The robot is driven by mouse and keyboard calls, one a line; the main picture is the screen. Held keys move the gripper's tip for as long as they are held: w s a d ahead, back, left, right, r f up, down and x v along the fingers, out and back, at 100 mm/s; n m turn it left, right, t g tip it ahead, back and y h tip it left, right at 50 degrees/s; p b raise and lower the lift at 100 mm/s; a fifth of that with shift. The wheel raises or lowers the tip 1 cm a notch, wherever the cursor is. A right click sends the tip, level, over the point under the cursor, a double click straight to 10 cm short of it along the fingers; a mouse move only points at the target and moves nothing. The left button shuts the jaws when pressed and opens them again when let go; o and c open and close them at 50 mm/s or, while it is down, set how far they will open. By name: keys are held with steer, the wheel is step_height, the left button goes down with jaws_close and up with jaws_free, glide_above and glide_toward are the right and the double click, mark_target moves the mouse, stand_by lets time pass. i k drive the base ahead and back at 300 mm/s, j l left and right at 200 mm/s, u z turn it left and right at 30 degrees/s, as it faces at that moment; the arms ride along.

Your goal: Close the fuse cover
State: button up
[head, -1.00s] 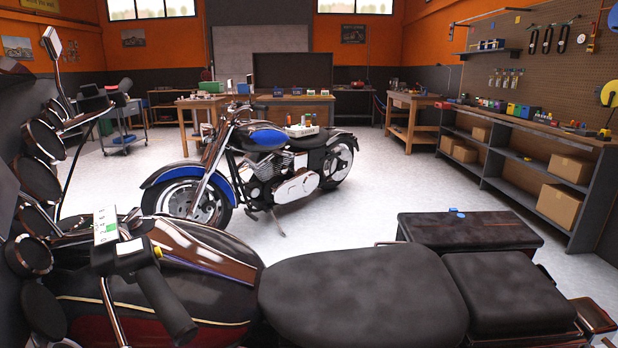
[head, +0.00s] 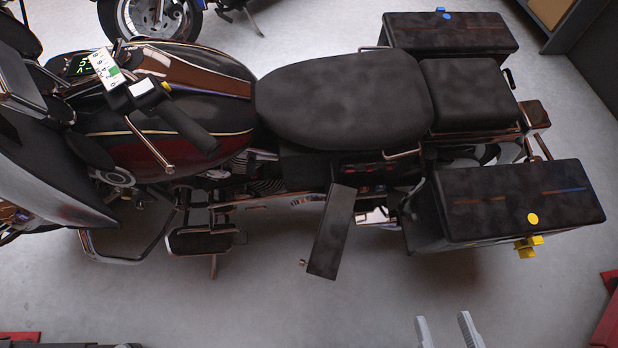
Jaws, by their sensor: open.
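The fuse cover (head: 332,232) appears to be the flat, dark rectangular panel that stands out from the motorcycle's near side, below the seat. It is swung open, with a small knob at its lower left corner. Behind its top, a dark recess (head: 366,168) with small red and orange bits shows under the seat edge. My gripper (head: 447,330) shows as two light grey fingers at the bottom edge of the head view. It is open and empty, to the lower right of the cover and apart from it.
The motorcycle seat (head: 345,100) lies above the recess. The near saddlebag (head: 520,200), with a yellow latch, juts out to the right of the cover. A footboard (head: 200,241) is to the left. The grey floor (head: 250,300) in front is clear, with red pieces at the bottom corners.

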mark_target(323, 265)
steer(key=j+z, duration=0.1)
steer(key=j, duration=0.35)
steer(key=k+j+z, duration=0.15)
steer(key=j, duration=0.3)
steer(key=j+z, duration=0.1)
steer(key=j, duration=0.3)
steer(key=k+j+z, duration=0.1)
steer(key=j, duration=0.35)
steer(key=k+j+z, duration=0.1)
steer(key=k+j, duration=0.25)
